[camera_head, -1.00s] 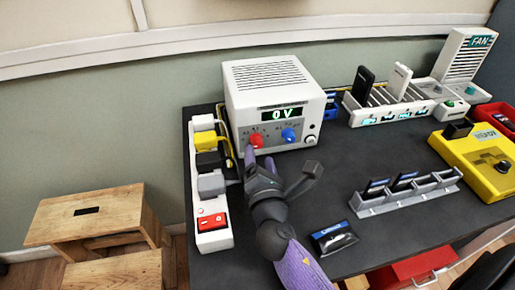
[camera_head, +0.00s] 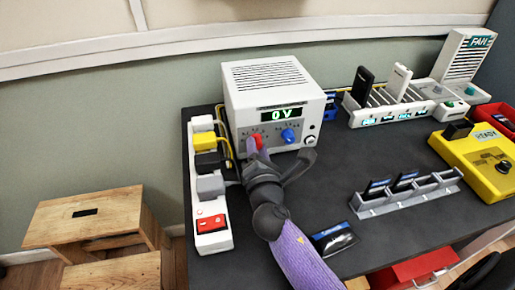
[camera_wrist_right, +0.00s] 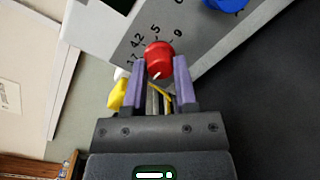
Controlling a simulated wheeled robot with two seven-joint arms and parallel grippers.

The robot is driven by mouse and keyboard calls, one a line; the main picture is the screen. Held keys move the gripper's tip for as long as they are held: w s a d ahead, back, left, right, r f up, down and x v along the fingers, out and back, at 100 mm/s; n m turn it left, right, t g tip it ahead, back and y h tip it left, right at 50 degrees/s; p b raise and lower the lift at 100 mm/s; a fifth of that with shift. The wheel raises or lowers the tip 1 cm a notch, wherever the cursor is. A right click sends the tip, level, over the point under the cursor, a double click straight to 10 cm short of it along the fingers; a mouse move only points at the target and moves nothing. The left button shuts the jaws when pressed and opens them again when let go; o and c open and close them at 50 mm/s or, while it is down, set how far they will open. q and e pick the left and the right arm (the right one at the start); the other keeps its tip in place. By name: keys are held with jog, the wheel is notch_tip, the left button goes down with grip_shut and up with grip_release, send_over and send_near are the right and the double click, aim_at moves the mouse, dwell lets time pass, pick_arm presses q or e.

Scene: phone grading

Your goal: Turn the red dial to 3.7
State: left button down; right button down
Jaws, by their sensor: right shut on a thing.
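The red dial (camera_head: 258,141) is on the front of the white power supply box (camera_head: 272,85), left of the blue dial (camera_head: 288,136). The box's display reads 0 V. In the right wrist view the red dial (camera_wrist_right: 159,60) has a white pointer mark and numbers around it, including 4.2, 5 and 9. My right gripper (camera_wrist_right: 165,75) has its two purple fingers on either side of the red dial, shut on it. In the head view the right gripper (camera_head: 256,152) partly covers the dial. My left gripper is not in view.
A white power strip (camera_head: 213,241) with plugs and a red switch stands left of my right arm. A grey rack (camera_head: 405,196) with phones and a yellow tester (camera_head: 480,165) are to the right. A phone (camera_head: 333,239) lies near my right forearm.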

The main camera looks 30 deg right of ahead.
jog(key=shift+m, duration=0.4)
jog(key=m+p, duration=0.1)
jog(key=m, duration=0.2)
jog(key=shift+m, duration=0.4)
jog(key=shift+m+g+y+p, duration=0.3)
jog(key=shift+m+p, duration=0.05)
jog(key=shift+m, duration=1.15)
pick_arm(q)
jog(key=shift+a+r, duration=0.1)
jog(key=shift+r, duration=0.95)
pick_arm(e)
jog(key=shift+m, duration=0.5)
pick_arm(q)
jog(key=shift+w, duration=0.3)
pick_arm(e)
jog(key=shift+c, duration=2)
grip_release()
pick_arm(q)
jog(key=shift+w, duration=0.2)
